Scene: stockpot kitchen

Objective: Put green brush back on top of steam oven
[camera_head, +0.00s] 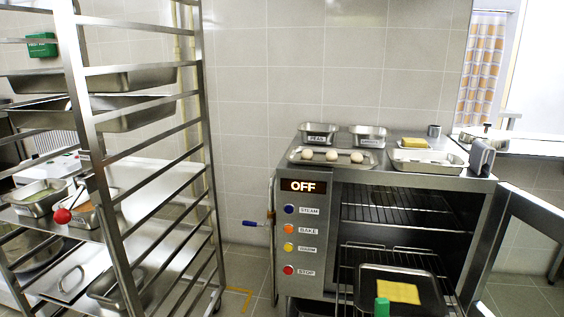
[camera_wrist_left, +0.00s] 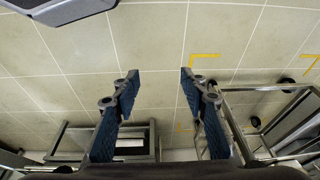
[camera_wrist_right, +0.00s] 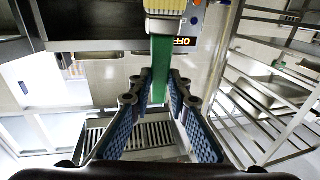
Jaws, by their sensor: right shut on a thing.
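The steam oven (camera_head: 311,260) stands at the right in the head view, its display reading OFF and its door (camera_head: 530,207) swung open to the right. The green brush shows as a small green piece (camera_head: 382,307) at the bottom edge, in front of the oven. In the right wrist view my right gripper (camera_wrist_right: 161,78) is shut on the green handle of the brush (camera_wrist_right: 161,55); its pale head (camera_wrist_right: 165,10) is cut off at the top. My left gripper (camera_wrist_left: 160,77) is open and empty above the floor. Neither gripper shows in the head view.
A tray with dough balls (camera_head: 297,157), small labelled containers (camera_head: 319,139), a yellow sponge (camera_head: 415,143) and a metal pan (camera_head: 427,167) occupy the oven top. A dark tray (camera_head: 372,277) with a yellow slab sits at the open oven. A tall rack (camera_head: 86,125) stands left.

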